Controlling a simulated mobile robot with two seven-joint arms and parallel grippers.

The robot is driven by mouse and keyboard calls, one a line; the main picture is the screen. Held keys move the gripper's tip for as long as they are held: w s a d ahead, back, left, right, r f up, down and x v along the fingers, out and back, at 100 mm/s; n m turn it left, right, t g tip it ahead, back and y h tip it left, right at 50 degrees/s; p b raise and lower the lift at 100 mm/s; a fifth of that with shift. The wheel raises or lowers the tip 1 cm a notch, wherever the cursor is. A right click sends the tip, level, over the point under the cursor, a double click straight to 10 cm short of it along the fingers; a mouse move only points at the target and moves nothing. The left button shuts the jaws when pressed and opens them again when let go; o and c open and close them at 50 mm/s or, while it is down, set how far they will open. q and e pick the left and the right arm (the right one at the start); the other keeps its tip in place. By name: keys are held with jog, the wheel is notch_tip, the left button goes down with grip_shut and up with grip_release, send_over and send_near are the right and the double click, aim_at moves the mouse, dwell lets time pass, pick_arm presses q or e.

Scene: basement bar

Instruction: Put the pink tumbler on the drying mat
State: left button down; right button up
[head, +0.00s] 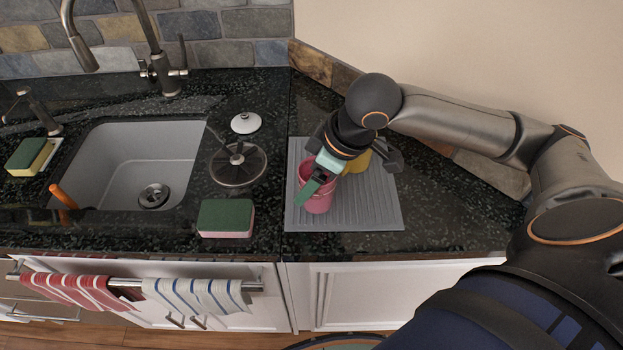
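The pink tumbler (318,204) stands upright, as far as I can tell, over the front left part of the grey ribbed drying mat (378,210). My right gripper (318,182) is at the tumbler's rim, with a green-padded finger crossing the rim. The gripper hides part of the rim, and I cannot tell whether the fingers are shut on the tumbler wall or whether its base touches the mat. My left gripper is not in view.
A yellow item (358,161) is partly hidden behind my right gripper on the mat. A sponge (226,218), a round glass lid (238,165) and the sink (133,150) lie to the left. The mat's right side is clear.

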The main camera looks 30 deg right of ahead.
jog(key=shift+f, duration=0.2)
jog(key=o, duration=1.5)
jog(key=p+v, duration=0.2)
jog(key=v, duration=1)
jog(key=shift+r, duration=0.15)
jog(key=shift+s, duration=0.1)
